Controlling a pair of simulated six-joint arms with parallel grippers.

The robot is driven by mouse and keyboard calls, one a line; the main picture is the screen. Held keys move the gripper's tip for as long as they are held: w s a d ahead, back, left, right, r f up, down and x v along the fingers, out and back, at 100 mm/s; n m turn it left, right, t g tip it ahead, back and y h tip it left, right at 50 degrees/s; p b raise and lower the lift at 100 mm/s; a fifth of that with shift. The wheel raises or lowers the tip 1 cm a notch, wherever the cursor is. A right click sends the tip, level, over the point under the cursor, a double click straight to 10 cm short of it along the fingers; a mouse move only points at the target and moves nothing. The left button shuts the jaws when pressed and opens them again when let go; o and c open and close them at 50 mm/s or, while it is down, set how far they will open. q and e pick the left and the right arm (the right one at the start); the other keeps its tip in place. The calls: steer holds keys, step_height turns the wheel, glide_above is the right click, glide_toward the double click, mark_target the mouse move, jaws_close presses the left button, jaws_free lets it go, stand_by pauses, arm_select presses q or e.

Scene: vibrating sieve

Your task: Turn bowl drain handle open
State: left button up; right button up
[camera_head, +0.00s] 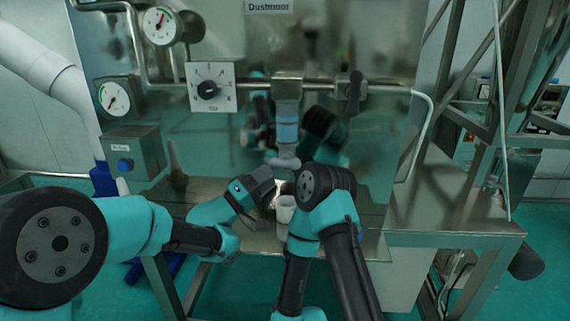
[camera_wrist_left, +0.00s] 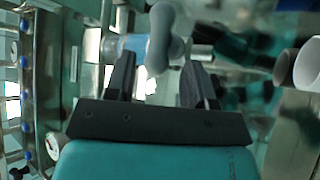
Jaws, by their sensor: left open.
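The bowl (camera_head: 287,123) is a blue, clear cylinder hanging under the pipe on the steel panel. The grey drain handle (camera_head: 283,160) is at its lower end. My left gripper (camera_head: 277,188) is just below the handle. In the left wrist view, the open fingers of my left gripper (camera_wrist_left: 160,66) stand on either side of the rounded grey handle (camera_wrist_left: 164,38); I cannot tell whether they touch it. The bowl also shows there, behind (camera_wrist_left: 134,45). My right arm is right of the bowl in the head view; its fingers are hidden.
A white cup (camera_head: 285,208) is below the bowl, between my arms; it also shows in the left wrist view (camera_wrist_left: 307,66). A black pipe valve handle (camera_head: 353,90) is right of the bowl. Gauges (camera_head: 159,25) and a dial box (camera_head: 210,88) are left. A steel table (camera_head: 450,215) stands right.

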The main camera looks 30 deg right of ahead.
mark_target(285, 163)
arm_select(q)
steer(key=x, duration=0.6)
steer(key=shift+d+r, duration=0.1)
steer(key=shift+d, duration=0.25)
steer(key=shift+c, duration=0.4)
steer(key=c, duration=0.8)
steer(key=shift+c, duration=0.2)
